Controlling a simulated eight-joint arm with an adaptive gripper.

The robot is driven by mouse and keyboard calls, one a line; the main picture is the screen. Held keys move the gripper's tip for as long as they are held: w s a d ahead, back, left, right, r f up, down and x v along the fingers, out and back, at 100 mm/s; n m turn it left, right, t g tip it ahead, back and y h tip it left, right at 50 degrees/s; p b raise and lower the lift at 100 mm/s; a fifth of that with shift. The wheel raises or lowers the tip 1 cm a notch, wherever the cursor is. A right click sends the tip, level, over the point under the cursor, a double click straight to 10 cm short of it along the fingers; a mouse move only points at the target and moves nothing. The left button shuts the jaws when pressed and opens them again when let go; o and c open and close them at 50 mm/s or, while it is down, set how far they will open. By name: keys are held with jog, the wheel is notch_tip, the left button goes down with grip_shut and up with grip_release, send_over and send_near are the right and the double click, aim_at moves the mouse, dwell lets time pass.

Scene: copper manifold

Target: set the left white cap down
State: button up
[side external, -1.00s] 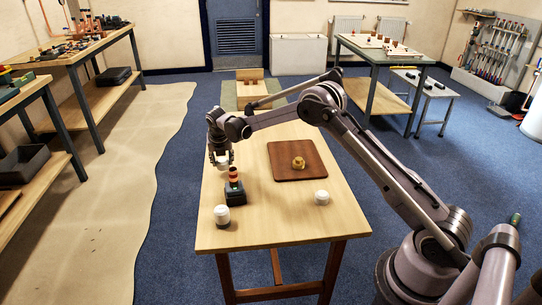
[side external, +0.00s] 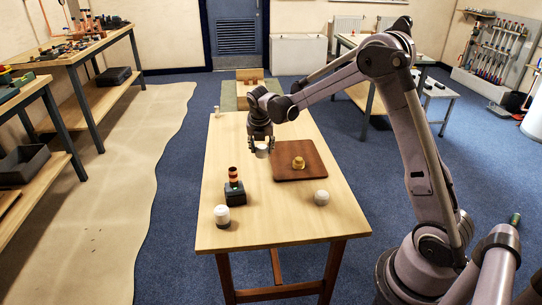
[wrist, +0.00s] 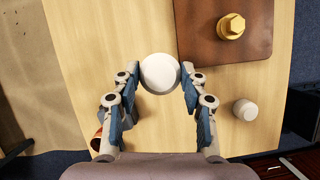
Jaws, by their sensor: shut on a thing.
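My gripper (side external: 261,143) is shut on a white cap (side external: 261,152), over the table just left of the brown board. In the wrist view the round white cap (wrist: 160,73) sits between the two fingertips. I cannot tell whether it touches the table. Another white cap (side external: 321,198) stands on the right of the table, and also shows in the wrist view (wrist: 245,109). The copper manifold piece (side external: 233,177) stands upright on a black block (side external: 235,194) nearer the front. In the wrist view my gripper mostly hides it.
A brown board (side external: 312,172) carries a brass fitting (side external: 298,162). A white cylinder with a dark base (side external: 222,214) stands near the table's front left. A small pale cylinder (side external: 217,111) is at the back left. Bare wood (side external: 275,215) lies in the front middle.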

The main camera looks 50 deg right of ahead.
jog(key=s+a+m+g+h, duration=0.1)
jog(key=s+a+m, duration=0.25)
jog(key=s, duration=0.55)
jog(key=s+a+m+g, duration=0.2)
jog(key=s+m, duration=0.2)
jog(key=s, duration=0.5)
jog(key=w+a+f, duration=0.2)
jog(key=a, duration=0.1)
jog(key=w+a+f, duration=0.2)
jog(key=a, duration=0.1)
jog(key=w+a+f, duration=0.2)
jog(key=a+f, duration=0.1)
jog(key=shift+w+a, duration=0.1)
jog(key=shift+w, duration=0.1)
jog(key=shift+f, duration=2)
jog(key=shift+f, duration=0.15)
jog(key=o, duration=0.9)
jog(key=shift+o, duration=0.2)
